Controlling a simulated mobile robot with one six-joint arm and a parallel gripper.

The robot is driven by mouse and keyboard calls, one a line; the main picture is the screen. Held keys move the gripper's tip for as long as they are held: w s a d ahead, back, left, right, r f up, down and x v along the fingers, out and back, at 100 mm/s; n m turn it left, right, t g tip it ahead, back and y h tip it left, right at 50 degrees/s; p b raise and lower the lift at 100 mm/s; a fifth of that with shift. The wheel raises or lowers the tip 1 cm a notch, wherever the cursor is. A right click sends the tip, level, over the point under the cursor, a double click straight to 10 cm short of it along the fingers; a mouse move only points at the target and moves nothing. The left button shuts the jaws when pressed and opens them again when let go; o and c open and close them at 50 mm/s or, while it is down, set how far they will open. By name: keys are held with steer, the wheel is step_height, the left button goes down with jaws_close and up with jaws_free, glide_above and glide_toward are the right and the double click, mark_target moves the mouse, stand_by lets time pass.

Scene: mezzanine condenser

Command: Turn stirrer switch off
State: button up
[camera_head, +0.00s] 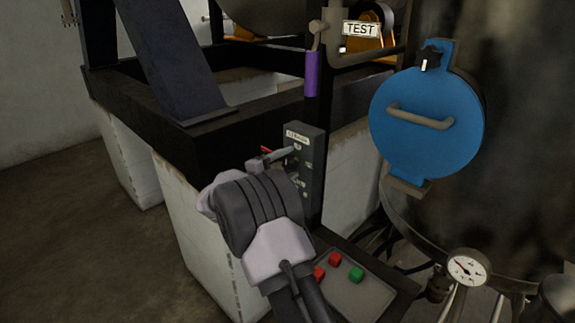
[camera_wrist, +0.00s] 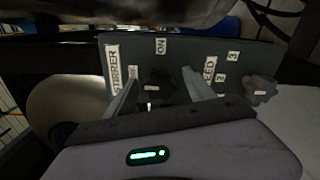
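The grey stirrer control box (camera_head: 313,173) is fixed to the dark post in the head view. In the wrist view its panel (camera_wrist: 185,52) carries STIRRER, ON and SPEED labels. The dark stirrer switch knob (camera_wrist: 157,88) sits below the ON label, with a small white mark on its lower part. Another label at its left is partly hidden by a finger. My gripper (camera_wrist: 160,84) is open, with one finger on each side of this knob; I cannot tell whether either touches it. In the head view my gripper (camera_head: 274,159) is at the box's front.
The speed knob (camera_wrist: 260,90) is close to the right finger. A tray (camera_head: 365,297) with red and green buttons is below the box. A blue round hatch (camera_head: 425,125) and a gauge (camera_head: 467,267) are at right. A purple handle (camera_head: 312,74) hangs above the box.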

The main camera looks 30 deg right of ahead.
steer(key=p+v, duration=0.3)
steer(key=v, duration=1.4)
steer(key=shift+a, duration=0.2)
steer(key=shift+s+r, duration=0.1)
steer(key=s+d+r+m+g+y+b, duration=0.1)
steer(key=s+d+r+m+g+y, duration=0.2)
steer(key=s, duration=0.6)
steer(key=s+d+m+g+y, duration=0.25)
steer(key=s+d+y, duration=0.2)
steer(key=s, duration=0.55)
steer(key=s+a+m+t+y+b, duration=0.1)
steer(key=s+a+m+t+y, duration=0.4)
steer(key=s+a+y, duration=0.6)
steer(key=s+a+m, duration=0.1)
steer(key=s+a, duration=0.2)
steer(key=s, duration=0.2)
steer(key=shift+f+b, duration=0.25)
steer(key=shift+b, duration=0.1)
